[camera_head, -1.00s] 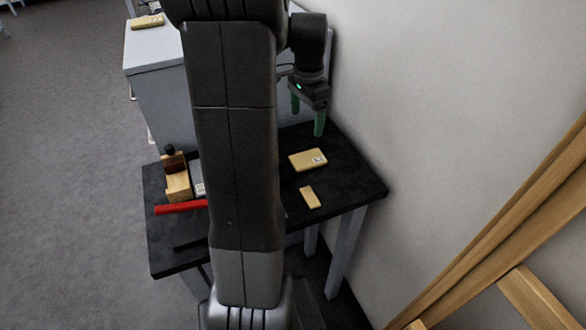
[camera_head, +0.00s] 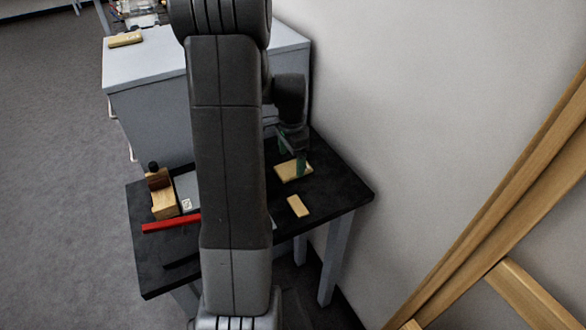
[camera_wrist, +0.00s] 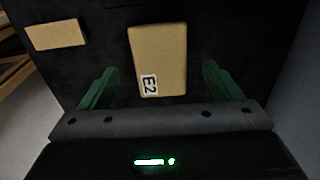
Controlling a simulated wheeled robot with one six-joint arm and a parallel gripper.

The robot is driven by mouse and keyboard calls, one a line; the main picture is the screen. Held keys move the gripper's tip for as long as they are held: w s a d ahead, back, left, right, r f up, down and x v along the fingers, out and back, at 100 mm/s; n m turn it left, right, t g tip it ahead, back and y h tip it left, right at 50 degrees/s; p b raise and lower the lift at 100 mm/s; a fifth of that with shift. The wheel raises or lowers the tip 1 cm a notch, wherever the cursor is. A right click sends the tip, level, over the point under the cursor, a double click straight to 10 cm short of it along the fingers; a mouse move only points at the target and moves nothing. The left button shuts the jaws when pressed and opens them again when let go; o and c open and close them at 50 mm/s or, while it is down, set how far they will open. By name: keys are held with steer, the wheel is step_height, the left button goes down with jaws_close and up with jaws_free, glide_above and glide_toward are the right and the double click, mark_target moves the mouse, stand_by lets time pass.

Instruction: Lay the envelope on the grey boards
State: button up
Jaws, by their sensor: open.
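The tan envelope (camera_head: 288,173) lies flat on the black table, right of my arm. In the wrist view the envelope (camera_wrist: 158,50) shows a white label reading E2 at its near end. My gripper (camera_head: 293,161) is above it; the wrist view shows the gripper (camera_wrist: 161,68) open, one green finger on each side, with nothing held. I cannot tell the exact height of the fingertips above the table. A grey flat piece with a small label, seemingly the grey boards (camera_head: 187,188), lies on the table's left part, partly hidden behind my arm.
A smaller tan block (camera_head: 298,206) lies nearer on the black table (camera_head: 335,195). A wooden block with a dark knob (camera_head: 163,203) and a red bar (camera_head: 170,224) are at the left. A grey cabinet (camera_head: 150,75) stands behind; a wall (camera_head: 400,110) is close on the right.

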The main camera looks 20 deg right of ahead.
mark_target(292, 168)
steer(key=shift+f, duration=1.45)
steer(key=c, duration=1.1)
steer(key=shift+c, duration=0.2)
steer(key=shift+r, duration=0.15)
step_height(292, 168, up, 10)
